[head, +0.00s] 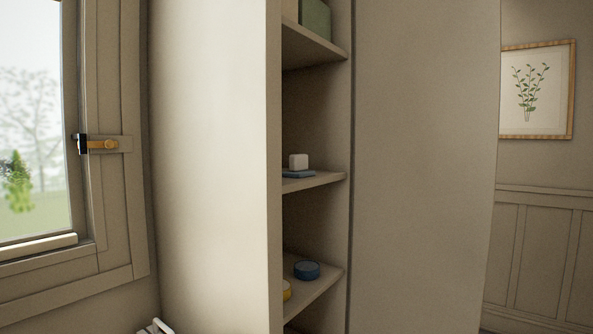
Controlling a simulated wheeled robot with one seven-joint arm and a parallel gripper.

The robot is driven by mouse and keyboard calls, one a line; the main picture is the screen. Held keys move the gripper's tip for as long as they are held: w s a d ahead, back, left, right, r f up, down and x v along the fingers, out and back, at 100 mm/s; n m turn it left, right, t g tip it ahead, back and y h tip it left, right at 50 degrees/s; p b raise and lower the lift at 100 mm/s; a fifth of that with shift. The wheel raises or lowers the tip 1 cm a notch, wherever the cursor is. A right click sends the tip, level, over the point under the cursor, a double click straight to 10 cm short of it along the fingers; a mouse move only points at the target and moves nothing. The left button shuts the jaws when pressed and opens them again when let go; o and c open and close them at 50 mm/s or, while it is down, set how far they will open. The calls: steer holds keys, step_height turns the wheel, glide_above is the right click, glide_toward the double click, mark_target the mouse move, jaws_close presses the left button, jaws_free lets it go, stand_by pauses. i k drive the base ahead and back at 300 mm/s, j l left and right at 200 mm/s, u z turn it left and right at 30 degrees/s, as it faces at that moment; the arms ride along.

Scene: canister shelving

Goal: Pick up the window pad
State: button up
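I cannot tell for sure which thing is the window pad. A flat blue pad (298,174) lies on the middle shelf of the tall cabinet, with a small white block (298,161) on or just behind it. The window (35,110) is at the left. Its frame carries a brass latch (104,145) with a small dark piece (82,144) at its left end. A pale bar (38,243) runs along the bottom of the glass. My gripper is not in view.
The narrow open cabinet has a lower shelf (318,291) with a round blue container (306,270) and a partly hidden yellow one (286,291). A green box (315,20) stands on the upper shelf. A white object (155,327) is cut off at the bottom edge.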

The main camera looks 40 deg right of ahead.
mark_target(298, 164)
steer(key=i+j, duration=0.2)
steer(key=j, duration=0.15)
steer(key=i+j, duration=0.25)
steer(key=i+j+z, duration=0.15)
steer(key=z, duration=0.2)
steer(key=i+j+z, duration=0.1)
steer(key=j+z, duration=0.6)
